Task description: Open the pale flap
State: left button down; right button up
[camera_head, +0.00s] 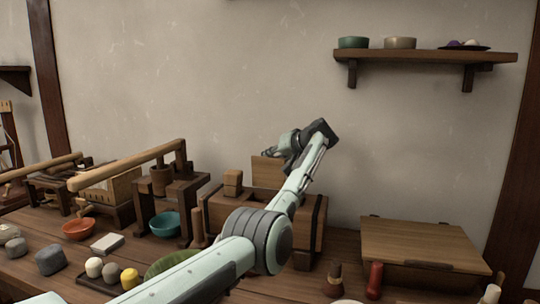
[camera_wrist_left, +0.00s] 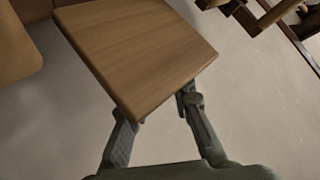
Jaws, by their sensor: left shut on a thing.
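The pale flap (camera_head: 267,171) is a light wooden panel that stands raised, roughly upright, at the back of a brown wooden box (camera_head: 310,229). In the left wrist view the flap (camera_wrist_left: 142,48) fills the upper middle, its near edge and corner between my fingers. My left gripper (camera_head: 275,151) is at the flap's upper edge in the head view, shut on it; its fingers (camera_wrist_left: 160,107) also show in the wrist view. My left arm covers part of the box, so its inside is largely hidden. My right gripper is not in view.
A wooden press with a long lever (camera_head: 130,163) and a teal bowl (camera_head: 165,224) stand left of the box. A slanted wooden desk (camera_head: 420,243) is at the right. A shelf (camera_head: 425,56) with bowls hangs above. The wall lies close behind.

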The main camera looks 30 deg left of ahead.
pick_arm(q)
jog(key=shift+w+d+f+m, duration=0.3)
jog(key=shift+w+d+f, duration=0.1)
jog(key=shift+f, duration=0.15)
jog(key=shift+s+f, duration=0.1)
jog(key=shift+f, duration=0.1)
jog(key=c, duration=1.3)
grip_release()
jog(key=shift+d+g, duration=0.15)
jog(key=shift+g, duration=0.15)
jog(key=shift+r, duration=0.1)
jog(key=shift+a+r, duration=0.15)
jog(key=shift+a, duration=0.15)
jog(key=shift+d+r, duration=0.1)
jog(key=shift+r, duration=0.05)
jog(key=v, duration=1.1)
jog(key=shift+s+d+r, duration=0.2)
